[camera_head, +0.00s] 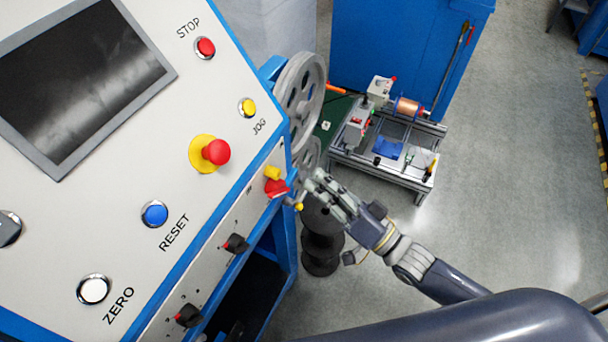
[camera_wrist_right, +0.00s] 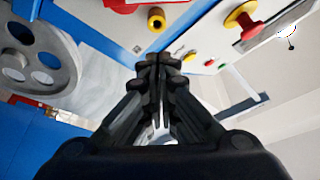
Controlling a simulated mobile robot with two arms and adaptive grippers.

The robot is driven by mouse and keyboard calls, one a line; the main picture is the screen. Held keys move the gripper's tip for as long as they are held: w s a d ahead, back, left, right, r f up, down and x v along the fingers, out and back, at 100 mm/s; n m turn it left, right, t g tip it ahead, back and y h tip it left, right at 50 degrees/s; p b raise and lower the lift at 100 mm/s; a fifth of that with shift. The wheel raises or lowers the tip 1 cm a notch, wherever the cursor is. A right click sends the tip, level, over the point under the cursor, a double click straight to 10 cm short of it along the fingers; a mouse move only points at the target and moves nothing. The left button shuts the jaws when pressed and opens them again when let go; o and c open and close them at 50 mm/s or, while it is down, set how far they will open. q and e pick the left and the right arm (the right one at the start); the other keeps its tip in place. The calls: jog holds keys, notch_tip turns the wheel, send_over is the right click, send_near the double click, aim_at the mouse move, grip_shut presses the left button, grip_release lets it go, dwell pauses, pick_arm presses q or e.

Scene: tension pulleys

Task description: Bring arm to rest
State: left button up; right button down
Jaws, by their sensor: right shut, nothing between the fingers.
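My right arm (camera_head: 440,280) reaches in from the lower right in the head view. Its gripper (camera_head: 312,182) is beside the right edge of the blue and white machine, near a red and yellow knob (camera_head: 275,184). In the right wrist view the gripper (camera_wrist_right: 158,62) has its fingers together with nothing between them. A yellow-tipped knob (camera_wrist_right: 156,18) and red parts of the machine show just beyond the fingertips; I cannot tell whether they touch. My left gripper is not in view.
The control panel (camera_head: 120,190) with buttons and a screen fills the left. Grey pulleys (camera_head: 300,90) sit on its right side, also in the wrist view (camera_wrist_right: 40,60). Dark spools (camera_head: 321,250) stand below my gripper. A framed cart (camera_head: 400,165) stands behind. Floor at right is clear.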

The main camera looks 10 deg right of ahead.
jog(key=shift+b+v, duration=0.45)
jog(key=shift+v, duration=1.85)
